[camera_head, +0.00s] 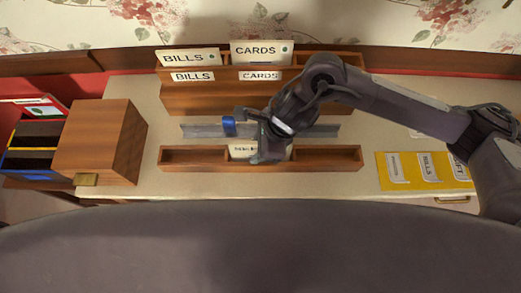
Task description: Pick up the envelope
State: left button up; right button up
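A white envelope (241,150) with small dark print stands in the low wooden tray (200,158) at the middle of the desk. My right gripper (271,152) reaches down from the right to the tray. Its fingers are at the envelope's right part and hide some of it. I cannot tell whether the fingers are closed on the envelope or only beside it. My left gripper is out of view.
Behind stands a wooden sorter (200,98) with BILLS and CARDS labels and cards. A grey rail with a blue slider (229,126) lies between. A wooden box (100,140) stands left, a yellow sheet with labels (408,180) right.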

jog(key=shift+f, duration=0.1)
dwell(0.4)
grip_shut()
